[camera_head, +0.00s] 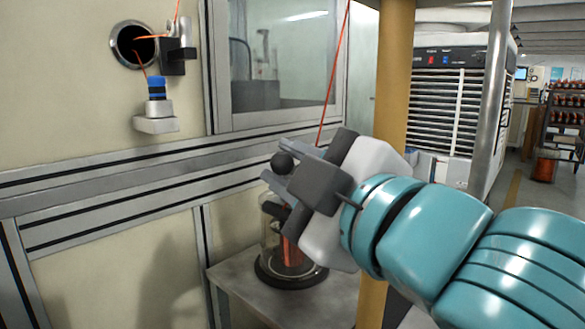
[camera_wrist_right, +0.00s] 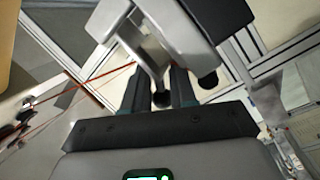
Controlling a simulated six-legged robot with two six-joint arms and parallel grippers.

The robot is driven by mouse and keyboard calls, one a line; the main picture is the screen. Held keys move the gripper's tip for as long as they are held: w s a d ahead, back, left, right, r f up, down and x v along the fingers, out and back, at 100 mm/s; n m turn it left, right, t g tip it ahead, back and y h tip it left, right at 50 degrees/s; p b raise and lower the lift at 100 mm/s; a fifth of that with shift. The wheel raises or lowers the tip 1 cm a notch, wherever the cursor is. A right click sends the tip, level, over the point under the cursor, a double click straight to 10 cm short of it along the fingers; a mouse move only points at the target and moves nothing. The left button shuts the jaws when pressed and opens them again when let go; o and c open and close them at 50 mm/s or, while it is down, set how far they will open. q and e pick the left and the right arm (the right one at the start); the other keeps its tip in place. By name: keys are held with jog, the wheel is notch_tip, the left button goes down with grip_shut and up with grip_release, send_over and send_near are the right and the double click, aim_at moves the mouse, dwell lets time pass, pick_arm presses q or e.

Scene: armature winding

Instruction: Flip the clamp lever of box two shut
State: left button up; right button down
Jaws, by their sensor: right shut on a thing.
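My right gripper (camera_head: 280,168) reaches in from the right above a glass jar and is shut on a small black ball knob (camera_head: 282,160), which looks like the end of the clamp lever. In the right wrist view the knob (camera_wrist_right: 161,99) sits between the two dark fingers (camera_wrist_right: 159,86). A grey bracket-like part with a dark block (camera_wrist_right: 190,22) is just beyond the fingertips there, with a second dark knob (camera_wrist_right: 208,80) beside it. Which part is box two I cannot tell; my gripper hides much of this spot in the head view. My left gripper is not in view.
A glass jar (camera_head: 268,240) with a copper spool stands on a metal table (camera_head: 235,272) below my gripper. An orange wire (camera_head: 335,75) rises above it. A yellow post (camera_head: 394,75) stands close behind my arm. A wall port (camera_head: 133,45) is at upper left.

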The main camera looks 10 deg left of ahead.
jog(key=c, duration=1)
grip_release()
jog(key=shift+s+r, duration=0.15)
jog(key=p+v, duration=0.1)
jog(key=v, duration=1.5)
jog(key=shift+d, duration=0.1)
jog(key=shift+s+d, duration=0.1)
